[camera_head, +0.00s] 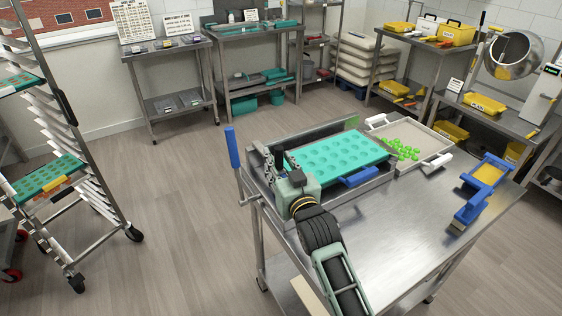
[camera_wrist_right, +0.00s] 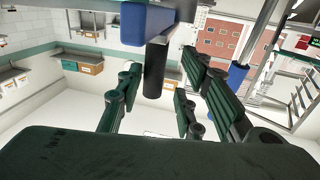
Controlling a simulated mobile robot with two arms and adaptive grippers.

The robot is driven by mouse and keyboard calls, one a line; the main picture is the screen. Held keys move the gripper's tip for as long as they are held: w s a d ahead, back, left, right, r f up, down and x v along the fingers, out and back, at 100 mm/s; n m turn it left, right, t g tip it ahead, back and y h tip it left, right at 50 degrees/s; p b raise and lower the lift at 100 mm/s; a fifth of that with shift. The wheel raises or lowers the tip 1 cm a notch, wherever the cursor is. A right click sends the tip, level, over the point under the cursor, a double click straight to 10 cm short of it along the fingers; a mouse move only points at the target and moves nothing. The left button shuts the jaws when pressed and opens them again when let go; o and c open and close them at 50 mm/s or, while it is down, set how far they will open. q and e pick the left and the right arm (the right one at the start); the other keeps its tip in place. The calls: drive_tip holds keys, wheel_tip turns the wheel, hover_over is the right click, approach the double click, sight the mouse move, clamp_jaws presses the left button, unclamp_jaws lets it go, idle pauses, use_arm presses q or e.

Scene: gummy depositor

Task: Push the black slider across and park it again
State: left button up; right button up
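The depositor (camera_head: 300,205) is a steel frame on the steel table, with a teal mould tray (camera_head: 330,152) lying in it. My right gripper (camera_head: 275,158) is over the depositor's left end, its arm coming up from the bottom. A small black upright part, likely the black slider (camera_head: 279,161), shows beside its fingers. In the right wrist view a black cylindrical grip (camera_wrist_right: 155,68) stands between the spread fingers of my right gripper (camera_wrist_right: 160,85), with gaps on both sides; contact is not visible. A blue block (camera_wrist_right: 147,23) is beyond it. My left gripper is out of view.
A blue-topped lever (camera_head: 232,147) rises just left of the gripper. A tray with green gummies (camera_head: 402,150) lies to the right, and a blue-and-yellow tool (camera_head: 480,188) farther right. A tray rack (camera_head: 75,165) stands at left.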

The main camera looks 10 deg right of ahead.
drive_tip(key=shift+d, duration=0.15)
drive_tip(key=s+d, duration=0.2)
drive_tip(key=s, duration=0.9)
drive_tip(key=shift+s, duration=0.4)
